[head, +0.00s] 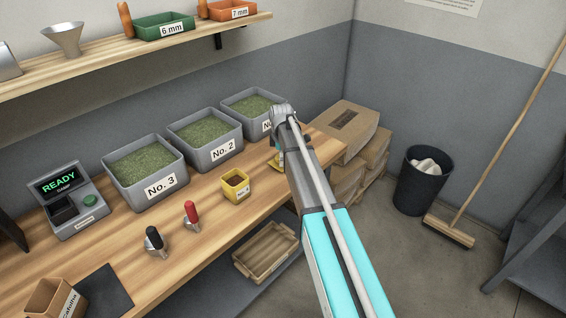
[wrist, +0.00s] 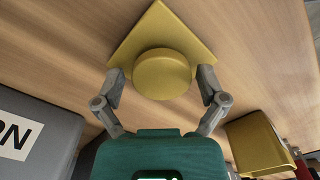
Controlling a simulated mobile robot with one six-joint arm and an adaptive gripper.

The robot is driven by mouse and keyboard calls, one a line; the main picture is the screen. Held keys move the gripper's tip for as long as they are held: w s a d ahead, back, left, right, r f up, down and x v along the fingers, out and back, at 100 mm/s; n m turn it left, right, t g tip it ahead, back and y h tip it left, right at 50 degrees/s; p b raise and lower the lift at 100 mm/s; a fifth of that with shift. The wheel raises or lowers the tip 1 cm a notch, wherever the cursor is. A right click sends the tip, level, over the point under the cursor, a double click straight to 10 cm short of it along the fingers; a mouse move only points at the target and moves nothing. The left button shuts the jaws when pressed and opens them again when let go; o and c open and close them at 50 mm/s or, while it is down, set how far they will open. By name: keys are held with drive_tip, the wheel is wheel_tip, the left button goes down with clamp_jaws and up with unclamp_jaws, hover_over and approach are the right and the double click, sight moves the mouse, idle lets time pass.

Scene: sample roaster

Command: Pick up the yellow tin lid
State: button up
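The yellow tin lid (wrist: 162,30) lies on the wooden bench in the wrist view, a square plate with a thick round part (wrist: 162,74) facing me. My gripper (wrist: 162,80) is open, with one finger on each side of the round part. I cannot tell whether either finger touches it. In the head view my arm hides most of the lid and gripper; only a bit of yellow (head: 281,160) shows beside the arm. The open yellow tin (head: 236,185) stands on the bench to the left; it also shows at lower right in the wrist view (wrist: 258,145).
Grey bins of green beans (head: 145,165) line the back of the bench, one close on the left in the wrist view (wrist: 35,140). Red-handled (head: 191,214) and black-handled (head: 155,240) tools stand nearer the front. Cardboard boxes (head: 348,130) are beyond the bench's right end.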

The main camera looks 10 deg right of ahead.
drive_tip(key=c, duration=0.8)
drive_tip(key=shift+o, duration=0.2)
drive_tip(key=shift+r, duration=0.1)
wheel_tip(320, 180, up, 3)
drive_tip(key=p, duration=0.3)
drive_tip(key=shift+r, duration=0.1)
drive_tip(key=s+r+p, duration=0.9)
drive_tip(key=s+p, duration=0.1)
drive_tip(key=s, duration=0.4)
drive_tip(key=shift+a+r, duration=0.25)
drive_tip(key=shift+r, duration=0.1)
drive_tip(key=shift+a, duration=0.15)
drive_tip(key=w+a+r+p, duration=0.1)
drive_tip(key=a, duration=1.6)
drive_tip(key=shift+w+r+p, duration=0.15)
drive_tip(key=shift+r+p, duration=0.15)
drive_tip(key=shift+p, duration=0.05)
